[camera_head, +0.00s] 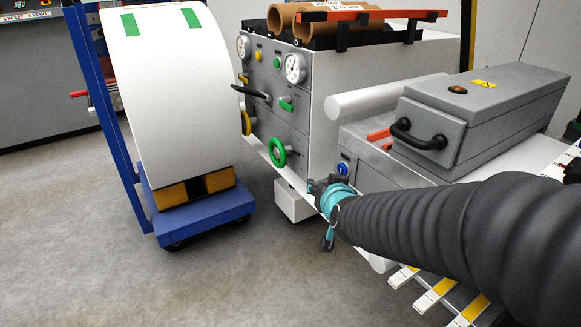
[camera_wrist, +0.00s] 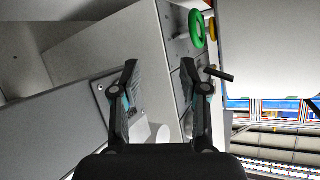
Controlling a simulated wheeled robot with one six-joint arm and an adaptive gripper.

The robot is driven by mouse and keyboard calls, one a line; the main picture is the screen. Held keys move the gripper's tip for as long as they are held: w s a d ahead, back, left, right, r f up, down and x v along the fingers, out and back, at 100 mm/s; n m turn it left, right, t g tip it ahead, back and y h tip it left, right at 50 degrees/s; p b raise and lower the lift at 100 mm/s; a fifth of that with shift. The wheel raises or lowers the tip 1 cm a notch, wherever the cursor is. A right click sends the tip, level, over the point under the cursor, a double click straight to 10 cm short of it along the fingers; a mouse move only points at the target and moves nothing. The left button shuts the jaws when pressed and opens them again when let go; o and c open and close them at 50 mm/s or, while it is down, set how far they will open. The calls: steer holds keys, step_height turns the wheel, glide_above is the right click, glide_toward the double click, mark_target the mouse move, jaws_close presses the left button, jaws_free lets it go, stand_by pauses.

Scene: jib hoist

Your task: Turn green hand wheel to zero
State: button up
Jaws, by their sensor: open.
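The green hand wheel (camera_head: 278,153) sits low on the grey front panel of the machine in the head view. In the wrist view the wheel (camera_wrist: 196,29) shows near the top, right of centre, on a tilted panel. A yellow hand wheel (camera_head: 246,123) is to its left on the same panel. My gripper (camera_head: 320,187) is to the right of and below the green wheel in the head view, apart from it. In the wrist view my gripper (camera_wrist: 159,68) is open, its two fingers spread with nothing between them. The wheel's zero mark cannot be made out.
A blue cart (camera_head: 200,212) with a large white roll (camera_head: 172,90) stands left of the panel. A black lever handle (camera_head: 252,93) sticks out above the wheels. A grey box with a black handle (camera_head: 418,136) is at right. Floor in front is clear.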

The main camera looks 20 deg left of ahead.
mark_target(283, 163)
steer(key=w+a+f+t+b, duration=0.3)
steer(key=a+f+t, duration=0.35)
steer(key=a, duration=0.55)
steer(key=shift+m+g, duration=0.4)
steer(key=shift+g, duration=0.05)
steer(key=x, duration=1.3)
steer(key=shift+w+d+f, duration=0.1)
steer(key=shift+w+d, duration=0.15)
jaws_close()
